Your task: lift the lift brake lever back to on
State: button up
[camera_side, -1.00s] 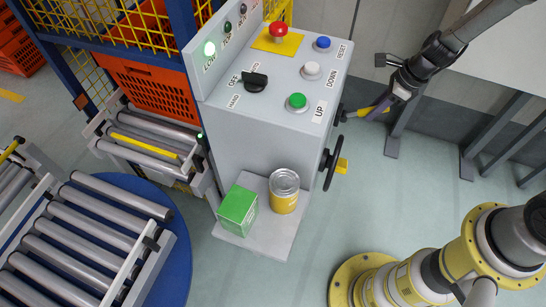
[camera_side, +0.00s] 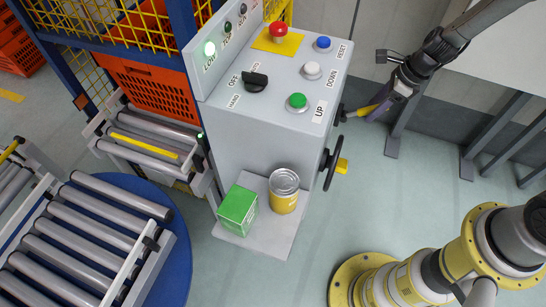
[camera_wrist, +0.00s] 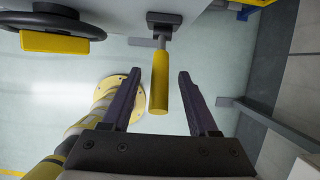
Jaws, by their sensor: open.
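The brake lever is a yellow handle (camera_wrist: 159,82) on a dark pivot on the side of the grey control cabinet (camera_side: 252,145). In the side view the handle (camera_side: 367,110) sticks out to the right from the cabinet. My gripper (camera_side: 374,113) is at the handle in the side view. In the wrist view my gripper (camera_wrist: 159,74) is open, with one dark finger on each side of the handle. There is a visible gap on both sides of it. Whether the handle lies fully between the fingers in depth is hard to tell.

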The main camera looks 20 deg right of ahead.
jog(key=shift+v, duration=2.7)
jog(key=shift+r, duration=0.25)
jog(key=s+a+r+n+t, duration=0.15)
jog(key=s+r+n, duration=0.25)
jog(key=r, duration=0.5)
jog(key=s+a+r+n+t, duration=0.1)
jog(key=s+r+n+t, duration=0.2)
jog(key=r, duration=0.5)
jog(key=s+d+n+g+h, duration=0.1)
jog(key=s+d+n, duration=0.3)
jog(key=s+n, duration=1.2)
jog(key=shift+s+r+n+g+h, duration=0.3)
jog(key=shift+n+h, duration=0.6)
jog(key=shift+n, duration=1.1)
jog(key=shift+w+f, duration=0.1)
jog(key=shift+f, duration=0.05)
